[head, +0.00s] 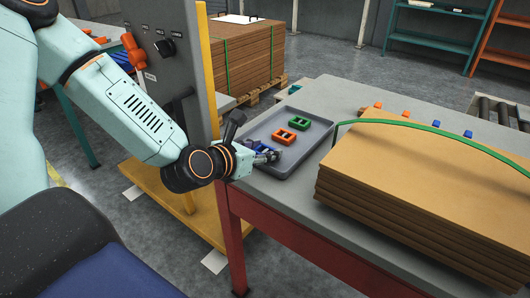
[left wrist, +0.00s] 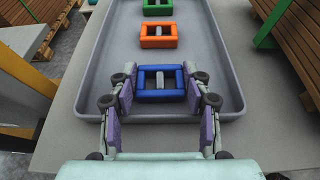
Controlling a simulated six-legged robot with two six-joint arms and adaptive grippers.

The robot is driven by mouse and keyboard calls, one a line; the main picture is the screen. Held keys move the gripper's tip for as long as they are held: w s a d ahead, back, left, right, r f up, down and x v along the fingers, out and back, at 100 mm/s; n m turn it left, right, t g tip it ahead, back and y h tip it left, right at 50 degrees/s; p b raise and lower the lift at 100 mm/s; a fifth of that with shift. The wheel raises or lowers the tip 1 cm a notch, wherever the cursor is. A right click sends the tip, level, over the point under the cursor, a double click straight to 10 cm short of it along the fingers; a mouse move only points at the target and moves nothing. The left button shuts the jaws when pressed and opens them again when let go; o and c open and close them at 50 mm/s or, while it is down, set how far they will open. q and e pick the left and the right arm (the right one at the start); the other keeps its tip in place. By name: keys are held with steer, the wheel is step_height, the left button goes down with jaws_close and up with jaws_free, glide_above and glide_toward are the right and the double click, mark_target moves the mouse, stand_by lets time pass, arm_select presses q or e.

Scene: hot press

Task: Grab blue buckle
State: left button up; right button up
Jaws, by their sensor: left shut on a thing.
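A blue buckle (left wrist: 161,82) lies in the near end of a grey tray (left wrist: 92,85), seen in the left wrist view. My left gripper (left wrist: 161,95) has a finger at each side of the blue buckle and is shut on it. In the head view the left gripper (head: 265,157) reaches over the tray's near left end, and it partly hides the buckle. An orange buckle (left wrist: 158,35) and a green buckle (left wrist: 157,7) lie in a row beyond the blue one, apart from it. My right gripper is not in view.
The tray rests on a grey-topped table (head: 340,90) with red legs. A stack of brown cardboard sheets (head: 420,185) with a green strap stands right of the tray. Shelves (head: 440,30) stand behind.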

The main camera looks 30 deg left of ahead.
arm_select(q)
steer(key=shift+c, duration=1.4)
